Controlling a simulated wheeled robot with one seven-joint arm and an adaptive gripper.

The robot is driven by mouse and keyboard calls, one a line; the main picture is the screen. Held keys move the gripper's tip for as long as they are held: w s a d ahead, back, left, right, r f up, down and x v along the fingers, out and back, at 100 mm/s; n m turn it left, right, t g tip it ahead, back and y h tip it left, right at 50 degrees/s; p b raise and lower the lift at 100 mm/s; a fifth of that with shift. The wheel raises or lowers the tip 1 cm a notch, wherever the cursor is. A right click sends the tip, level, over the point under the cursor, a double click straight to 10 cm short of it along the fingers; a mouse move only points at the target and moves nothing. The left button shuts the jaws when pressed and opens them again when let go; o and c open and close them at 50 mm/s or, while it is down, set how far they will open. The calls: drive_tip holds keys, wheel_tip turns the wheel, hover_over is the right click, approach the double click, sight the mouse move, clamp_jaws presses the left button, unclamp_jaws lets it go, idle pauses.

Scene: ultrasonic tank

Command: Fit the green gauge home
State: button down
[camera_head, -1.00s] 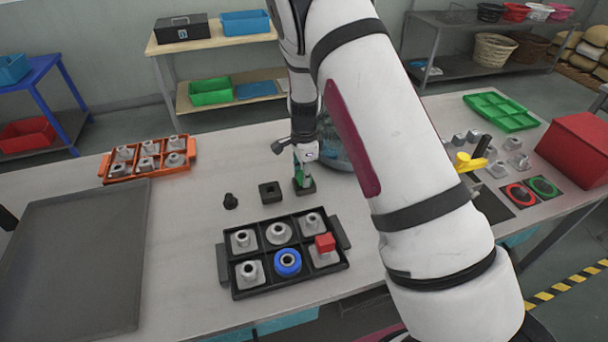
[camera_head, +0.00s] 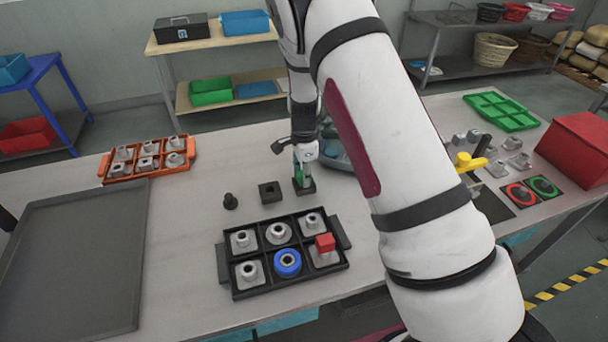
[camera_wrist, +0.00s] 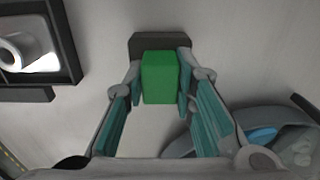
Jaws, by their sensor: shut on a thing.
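The green gauge (camera_head: 299,176) is a small green block. My gripper (camera_head: 306,160) is above it, pointing down, and is shut on it. In the wrist view, the gauge (camera_wrist: 160,78) sits between the teal finger pads of my gripper (camera_wrist: 161,92). A dark square block (camera_head: 306,188) is directly under the gauge. In the wrist view, this dark block (camera_wrist: 160,42) shows past the gauge's end. The gauge looks upright and in line with the block. I cannot tell how deep it sits, as their contact is hidden.
A second dark block with a hole (camera_head: 270,191) and a small dark knob (camera_head: 230,201) stand to the left. A black tray (camera_head: 295,284) of grey fittings lies in front. A grey vessel (camera_head: 336,150) is close behind my gripper, partly hidden by my arm.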

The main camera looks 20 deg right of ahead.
drive_tip(key=shift+f, duration=0.1)
drive_tip(key=c, duration=1.2)
unclamp_jaws()
drive_tip(key=shift+c, duration=0.2)
wheel_tip(320, 180, up, 12)
